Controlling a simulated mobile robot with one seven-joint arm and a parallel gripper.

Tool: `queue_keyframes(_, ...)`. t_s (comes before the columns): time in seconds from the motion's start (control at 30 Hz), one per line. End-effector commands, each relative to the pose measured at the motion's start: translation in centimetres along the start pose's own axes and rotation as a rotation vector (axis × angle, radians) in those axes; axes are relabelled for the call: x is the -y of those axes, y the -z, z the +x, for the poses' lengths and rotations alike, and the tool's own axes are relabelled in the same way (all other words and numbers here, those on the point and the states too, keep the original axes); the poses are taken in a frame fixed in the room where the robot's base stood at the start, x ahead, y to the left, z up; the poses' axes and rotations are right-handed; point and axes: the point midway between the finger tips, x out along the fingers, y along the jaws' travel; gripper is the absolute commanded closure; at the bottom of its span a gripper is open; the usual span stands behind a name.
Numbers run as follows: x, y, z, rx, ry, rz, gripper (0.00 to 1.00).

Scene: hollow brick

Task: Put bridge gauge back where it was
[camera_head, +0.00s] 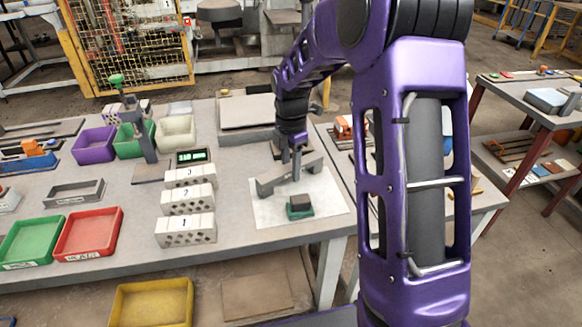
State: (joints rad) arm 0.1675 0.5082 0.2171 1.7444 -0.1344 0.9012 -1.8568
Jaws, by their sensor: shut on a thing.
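The bridge gauge (272,184) is a grey bar with a foot at each end, near the right end of the workbench. It is over a pale sheet (325,205). My gripper (298,165) comes down from above and is shut on the upright part at the middle of the gauge. The fingertips are small and partly hidden. I cannot tell whether the gauge's feet touch the sheet or hang just above it. A small dark green block (300,207) sits on the sheet in front of the gauge.
Three hollow bricks numbered 1 (186,229), 2 (187,199) and 3 (190,177) stand in a column left of the sheet. A small display (193,156) and a flat grey plate (247,110) are behind. Coloured bins, including a red one (88,233), fill the left. My arm hides the right.

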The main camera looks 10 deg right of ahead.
Motion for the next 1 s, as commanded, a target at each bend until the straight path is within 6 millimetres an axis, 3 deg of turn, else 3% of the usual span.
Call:
queue_keyframes(0.1,0.0,0.0,0.3,0.0,-0.001,0.0,1.0)
queue_keyframes(0.13,0.0,0.0,0.3,0.0,0.0,0.0,0.57)
queue_keyframes(0.3,0.0,0.0,0.3,0.0,0.0,0.0,0.31)
queue_keyframes(0.67,0.0,0.0,-0.4,0.001,-0.002,0.0,0.31)
queue_keyframes(1.0,-0.1,-0.1,-7.1,0.002,-0.004,0.0,0.31)
